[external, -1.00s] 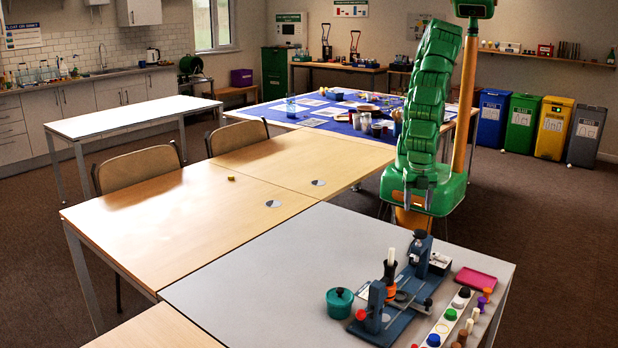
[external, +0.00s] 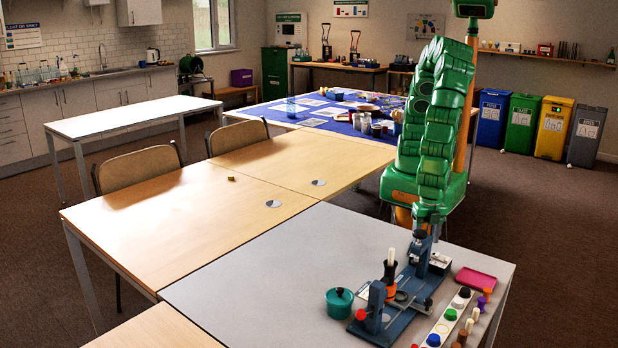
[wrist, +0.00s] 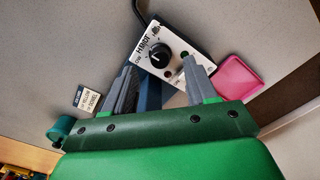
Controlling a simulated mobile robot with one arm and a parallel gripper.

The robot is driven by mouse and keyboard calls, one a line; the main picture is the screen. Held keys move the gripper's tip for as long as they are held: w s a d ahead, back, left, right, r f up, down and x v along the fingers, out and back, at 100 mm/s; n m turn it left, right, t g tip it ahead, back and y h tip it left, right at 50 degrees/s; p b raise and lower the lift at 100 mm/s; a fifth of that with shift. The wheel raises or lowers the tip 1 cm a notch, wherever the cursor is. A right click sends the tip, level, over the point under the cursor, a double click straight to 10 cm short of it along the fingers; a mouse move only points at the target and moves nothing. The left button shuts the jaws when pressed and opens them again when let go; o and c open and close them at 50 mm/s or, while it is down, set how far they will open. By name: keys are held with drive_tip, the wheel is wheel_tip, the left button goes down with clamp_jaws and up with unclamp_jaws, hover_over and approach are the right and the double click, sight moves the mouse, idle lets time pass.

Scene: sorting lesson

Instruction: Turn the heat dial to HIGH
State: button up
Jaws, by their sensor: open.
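The heat dial is a round black knob (wrist: 160,50) on the face of a white control box (wrist: 150,32). The box carries black lettering, and a pale mark shows on the knob; I cannot read its setting for sure. In the external view the box (external: 440,263) sits at the right end of the blue bench rig (external: 395,315), partly hidden. My gripper (wrist: 162,64) is open and empty in the wrist view, its two grey fingers on either side of the knob's near side. Whether they touch anything is unclear. In the external view my gripper (external: 428,222) is above the rig's far end.
A pink tray (external: 475,278) lies right of the box. A teal pot (external: 339,302) stands left of the rig. A white strip (external: 447,322) with coloured caps and pegs is at the front right. A black cable (wrist: 138,10) leaves the box. The grey tabletop (external: 290,265) is clear on the left.

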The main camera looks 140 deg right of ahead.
drive_tip(key=shift+f, duration=1.65)
drive_tip(key=c, duration=1.1)
drive_tip(key=shift+o, duration=0.2)
drive_tip(key=shift+m, duration=0.3)
drive_tip(key=m, duration=0.3)
drive_tip(key=shift+m, duration=2.6)
